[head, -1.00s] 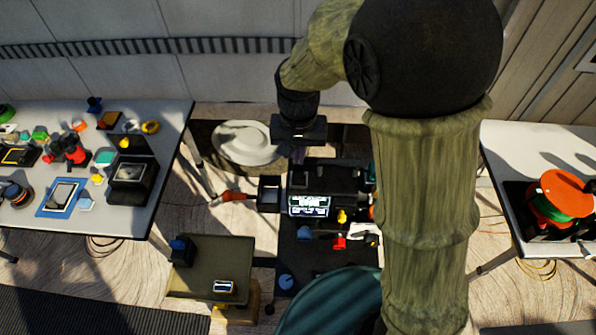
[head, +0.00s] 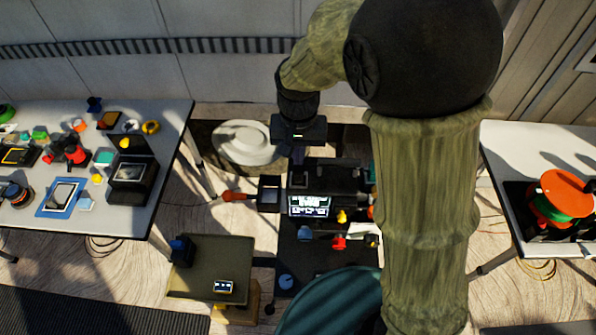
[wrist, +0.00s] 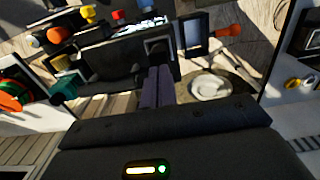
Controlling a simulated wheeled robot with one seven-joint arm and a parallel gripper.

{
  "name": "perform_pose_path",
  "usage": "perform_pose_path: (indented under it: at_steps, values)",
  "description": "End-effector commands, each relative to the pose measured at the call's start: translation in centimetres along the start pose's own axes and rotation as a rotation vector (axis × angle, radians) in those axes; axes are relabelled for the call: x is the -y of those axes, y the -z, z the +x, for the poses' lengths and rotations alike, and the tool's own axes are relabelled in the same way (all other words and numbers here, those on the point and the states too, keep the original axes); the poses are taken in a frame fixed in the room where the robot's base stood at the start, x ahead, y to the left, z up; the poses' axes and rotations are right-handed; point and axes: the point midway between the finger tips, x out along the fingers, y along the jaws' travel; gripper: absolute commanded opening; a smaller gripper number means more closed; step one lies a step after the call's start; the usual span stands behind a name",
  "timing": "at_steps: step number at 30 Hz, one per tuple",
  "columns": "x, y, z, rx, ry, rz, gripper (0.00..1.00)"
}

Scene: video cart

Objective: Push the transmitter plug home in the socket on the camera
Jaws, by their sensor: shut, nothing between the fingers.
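The camera is a black boxy unit (head: 345,178) on the cart, with a lit screen (head: 309,206) on its near side. In the wrist view its dark body (wrist: 112,58) lies beyond my fingers. My gripper (head: 298,158) is shut and empty, at the back left corner of the camera. In the wrist view the two purple-grey fingers (wrist: 158,70) lie side by side, with tips close to the dark body. Whether they touch it I cannot tell. I cannot make out the transmitter plug or the socket for certain; the fingers and shadow cover that area.
A small side monitor (head: 269,193) and an orange-red handle (head: 234,196) stick out left of the camera. Coloured knobs (head: 340,242) stand in front. A laden table (head: 150,215) is at left, another (head: 500,150) at right. A low brown stand (head: 205,275) is nearer.

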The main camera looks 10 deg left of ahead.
Motion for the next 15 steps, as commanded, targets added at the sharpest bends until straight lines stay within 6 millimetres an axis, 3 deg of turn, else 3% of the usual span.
perform_pose_path:
  at_steps: [15]
  values:
    - [-0.01, 0.00, 0.76, 0.000, 0.000, 0.000, 0.00]
